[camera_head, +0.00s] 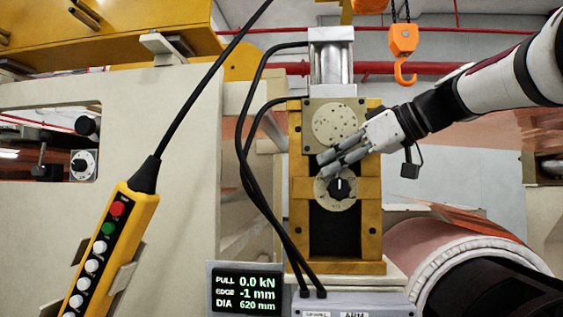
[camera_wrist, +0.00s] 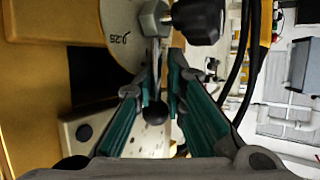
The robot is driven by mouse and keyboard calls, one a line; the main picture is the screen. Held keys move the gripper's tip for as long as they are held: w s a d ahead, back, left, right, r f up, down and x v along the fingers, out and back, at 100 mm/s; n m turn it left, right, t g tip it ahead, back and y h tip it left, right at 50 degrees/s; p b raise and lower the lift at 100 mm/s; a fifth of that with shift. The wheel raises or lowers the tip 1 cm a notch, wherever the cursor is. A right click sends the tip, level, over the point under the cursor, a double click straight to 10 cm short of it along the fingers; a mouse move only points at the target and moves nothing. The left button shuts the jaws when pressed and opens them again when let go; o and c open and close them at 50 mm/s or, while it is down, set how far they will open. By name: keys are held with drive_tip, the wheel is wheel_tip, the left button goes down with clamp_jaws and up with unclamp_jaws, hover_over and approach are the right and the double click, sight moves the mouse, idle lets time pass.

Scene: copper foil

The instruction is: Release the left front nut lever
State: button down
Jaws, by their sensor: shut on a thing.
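In the wrist view, a metal nut (camera_wrist: 153,20) sits by a round pale dial plate marked 0.25 (camera_wrist: 118,38). A thin lever with a black ball end (camera_wrist: 156,112) runs down from the nut. My gripper (camera_wrist: 165,72) has its teal-padded fingers closed around the lever, with the ball showing between them. In the head view, my gripper (camera_head: 325,164) reaches from the right to the front of the yellow roller stand (camera_head: 370,215), between its upper round plate (camera_head: 333,123) and lower dial (camera_head: 342,188). The lever is hidden there.
A black knob (camera_wrist: 197,20) is close beside the nut. Black cables (camera_head: 244,130) hang left of the stand. A yellow pendant (camera_head: 110,245) and a display reading 0.0 kN (camera_head: 244,291) are at lower left. An orange hook (camera_head: 404,50) hangs above my arm.

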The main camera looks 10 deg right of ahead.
drive_tip(key=shift+w+d+r, duration=0.1)
drive_tip(key=shift+d, duration=0.1)
drive_tip(key=c, duration=1.5)
unclamp_jaws()
drive_tip(key=shift+o, duration=0.2)
drive_tip(key=shift+a, duration=0.1)
